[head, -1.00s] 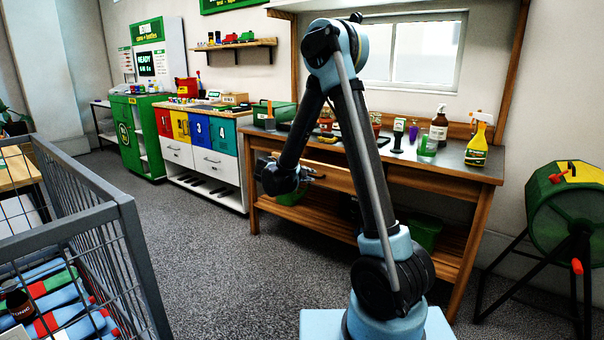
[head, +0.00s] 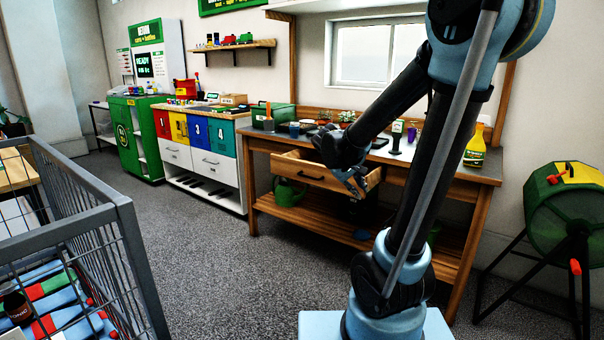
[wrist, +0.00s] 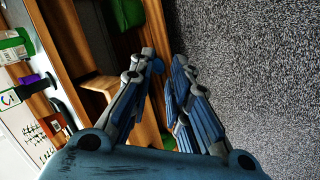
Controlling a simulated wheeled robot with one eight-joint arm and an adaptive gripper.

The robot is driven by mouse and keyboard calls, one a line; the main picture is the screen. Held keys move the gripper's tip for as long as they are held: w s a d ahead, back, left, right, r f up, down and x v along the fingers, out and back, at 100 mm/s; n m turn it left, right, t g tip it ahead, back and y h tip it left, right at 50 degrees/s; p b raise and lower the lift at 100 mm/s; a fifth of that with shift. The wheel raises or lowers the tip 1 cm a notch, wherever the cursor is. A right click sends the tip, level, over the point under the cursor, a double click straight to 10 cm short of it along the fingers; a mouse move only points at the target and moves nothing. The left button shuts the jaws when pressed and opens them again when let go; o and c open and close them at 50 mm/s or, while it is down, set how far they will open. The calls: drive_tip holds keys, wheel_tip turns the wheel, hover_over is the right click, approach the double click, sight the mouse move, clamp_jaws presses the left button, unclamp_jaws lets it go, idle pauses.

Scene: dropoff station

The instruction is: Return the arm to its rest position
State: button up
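My gripper (head: 355,184) hangs in front of the wooden workbench, near the right end of its open drawer (head: 300,172). In the wrist view, the two jointed grey-blue fingers (wrist: 168,64) point away from the camera with a narrow gap between their tips. Nothing shows between them. My arm is raised and bent, with its upper joint cut off by the top edge of the head view. The arm hides part of the bench top and window.
The workbench (head: 470,170) holds several pots and bottles, including a yellow spray bottle (head: 475,147). A green watering can (head: 289,192) sits below the drawer. A green drum (head: 562,205) stands right, a wire cart (head: 95,215) left. The grey floor (head: 215,265) between is clear.

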drive_tip(key=s+f+m+g+y, duration=0.1)
drive_tip(key=s+f+m+y, duration=0.1)
drive_tip(key=s, duration=1)
drive_tip(key=s+f+m+g+y, duration=0.1)
drive_tip(key=s+f+y, duration=0.3)
drive_tip(key=s, duration=0.8)
drive_tip(key=shift+s+f+m+g, duration=0.2)
drive_tip(key=shift+f+m+g, duration=0.1)
drive_tip(key=shift+f+m, duration=0.55)
drive_tip(key=shift+a+r, duration=0.1)
drive_tip(key=shift+w+f, duration=0.2)
drive_tip(key=shift+w, duration=0.25)
